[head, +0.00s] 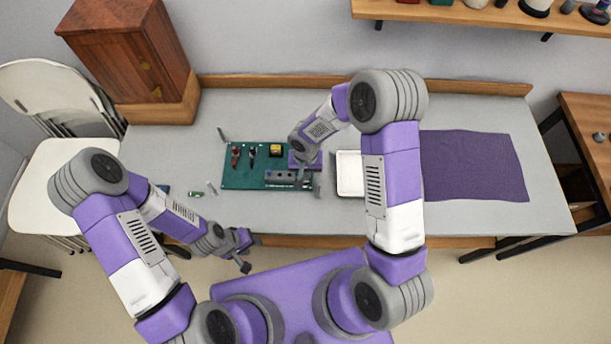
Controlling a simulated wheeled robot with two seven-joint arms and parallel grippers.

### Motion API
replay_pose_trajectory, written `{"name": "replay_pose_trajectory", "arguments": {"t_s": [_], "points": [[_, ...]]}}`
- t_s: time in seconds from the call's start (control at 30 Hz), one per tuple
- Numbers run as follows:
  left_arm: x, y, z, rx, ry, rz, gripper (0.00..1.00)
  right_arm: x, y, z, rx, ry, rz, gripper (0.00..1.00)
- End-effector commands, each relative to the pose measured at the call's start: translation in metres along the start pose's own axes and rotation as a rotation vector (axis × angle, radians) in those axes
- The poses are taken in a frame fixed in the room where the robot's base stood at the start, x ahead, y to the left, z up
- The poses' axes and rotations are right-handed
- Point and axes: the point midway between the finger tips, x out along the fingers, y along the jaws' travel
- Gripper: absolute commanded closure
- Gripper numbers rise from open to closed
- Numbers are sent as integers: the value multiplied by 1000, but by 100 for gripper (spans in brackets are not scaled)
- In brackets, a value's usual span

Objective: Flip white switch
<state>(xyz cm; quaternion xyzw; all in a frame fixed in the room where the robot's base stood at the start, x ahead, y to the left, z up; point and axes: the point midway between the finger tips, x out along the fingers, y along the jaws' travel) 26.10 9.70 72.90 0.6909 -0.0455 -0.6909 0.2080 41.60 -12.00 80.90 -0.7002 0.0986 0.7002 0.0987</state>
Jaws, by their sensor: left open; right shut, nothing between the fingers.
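A dark green board (238,180) lies on the grey table. It carries red and black parts at its back left, a yellow-and-black part (276,150) and a grey panel (277,177) with dark details at its front right. I cannot make out a white switch on it; the parts are too small or hidden. My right gripper (303,183) is shut and empty, pointing down over the board's right end by the grey panel, hiding part of it. I cannot tell whether it touches. My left gripper (252,254) is open and empty, in front of the table's front edge.
A white tray (349,188) stands right of the board, partly behind my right arm. A purple mat (470,170) covers the table's right side. Small grey and green items (193,193) lie left of the board. A wooden cabinet (130,55) stands at the back left.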

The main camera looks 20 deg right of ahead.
Motion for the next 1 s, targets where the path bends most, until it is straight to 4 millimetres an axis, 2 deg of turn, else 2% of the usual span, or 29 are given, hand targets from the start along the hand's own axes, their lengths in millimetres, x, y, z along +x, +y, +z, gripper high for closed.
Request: {"name": "replay_pose_trajectory", "arguments": {"t_s": [1.0], "points": [[8, -3, 0, 0, 0, 0, 57, 8, 0, 0, 0, 0, 0, 100]]}}
